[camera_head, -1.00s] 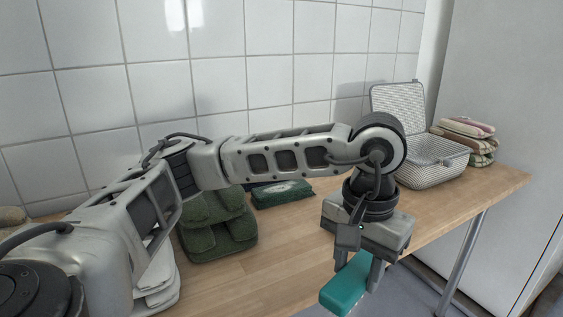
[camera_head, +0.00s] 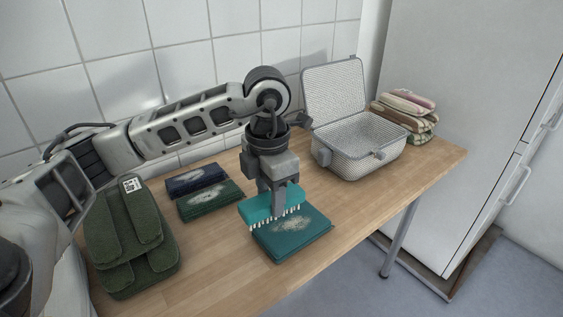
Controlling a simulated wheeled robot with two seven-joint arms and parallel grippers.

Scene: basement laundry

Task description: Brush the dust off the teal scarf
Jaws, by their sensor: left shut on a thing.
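The teal scarf (camera_head: 300,246) lies folded flat on the wooden table near its front edge. A pale dust patch shows on its top, partly hidden by the brush. My left gripper (camera_head: 277,206) points down and is shut on a teal brush (camera_head: 258,209) with white bristles facing down. The brush is over the rear left part of the scarf; I cannot tell whether the bristles touch it. My right gripper is not in view.
A dark green folded cloth (camera_head: 222,205) and a navy one (camera_head: 188,185), both dusty, lie behind left. A green bag-like item (camera_head: 115,225) lies further left. An open wire-mesh basket (camera_head: 345,158) and stacked folded cloths (camera_head: 418,120) stand right. The front table (camera_head: 225,275) is bare.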

